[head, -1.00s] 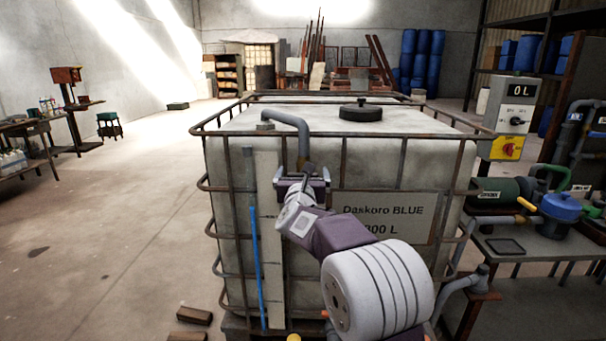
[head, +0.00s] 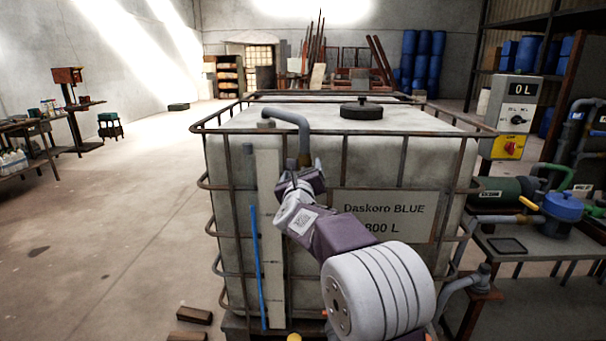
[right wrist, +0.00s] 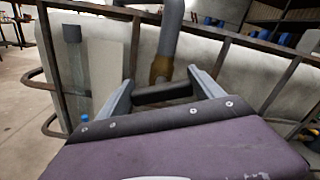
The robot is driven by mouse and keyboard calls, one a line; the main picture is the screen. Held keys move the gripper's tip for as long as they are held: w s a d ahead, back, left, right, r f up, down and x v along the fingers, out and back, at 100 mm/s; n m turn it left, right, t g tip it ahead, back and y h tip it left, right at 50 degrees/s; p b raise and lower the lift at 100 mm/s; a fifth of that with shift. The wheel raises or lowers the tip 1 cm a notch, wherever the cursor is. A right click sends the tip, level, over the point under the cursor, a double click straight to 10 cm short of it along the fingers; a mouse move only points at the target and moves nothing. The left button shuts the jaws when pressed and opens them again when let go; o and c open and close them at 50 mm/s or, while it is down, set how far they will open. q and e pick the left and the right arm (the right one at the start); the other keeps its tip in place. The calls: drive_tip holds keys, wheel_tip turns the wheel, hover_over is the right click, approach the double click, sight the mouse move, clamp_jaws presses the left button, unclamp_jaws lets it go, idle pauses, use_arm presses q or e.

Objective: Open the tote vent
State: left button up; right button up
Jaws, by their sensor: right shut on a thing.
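The tote (head: 400,160) is a whitish tank in a rusty cage, with a sign "Daskoro BLUE 800 L". A bent grey pipe (head: 290,117) comes from its top and runs down its front to a brass-brown fitting (right wrist: 161,68), which looks like the vent valve. A short dark handle (right wrist: 163,93) sits across just below this fitting. My right gripper (head: 302,172) is at the pipe's lower end. In the right wrist view, its two fingers (right wrist: 161,80) are shut on the handle from both ends. My left gripper is not in view.
A black round lid (head: 361,112) sits on the tote's top. Cage bars run close around my right gripper. At right stand a switch box (head: 514,117) reading "0 L" and a bench (head: 520,243) with a blue pump (head: 562,207). The floor at left is mostly clear.

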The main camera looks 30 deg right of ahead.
drive_tip(key=n, duration=0.3)
drive_tip(key=shift+a+f, duration=0.1)
drive_tip(key=n, duration=0.3)
drive_tip(key=shift+w+a+f+n, duration=0.1)
drive_tip(key=shift+n, duration=0.2)
drive_tip(key=n, duration=0.3)
drive_tip(key=shift+f+p, duration=0.15)
drive_tip(key=shift+p, duration=0.25)
drive_tip(key=shift+f+n+p, duration=0.15)
drive_tip(key=shift+n+p, duration=0.2)
drive_tip(key=shift+n, duration=1.65)
drive_tip(key=o, duration=1.4)
drive_tip(key=shift+c, duration=0.2)
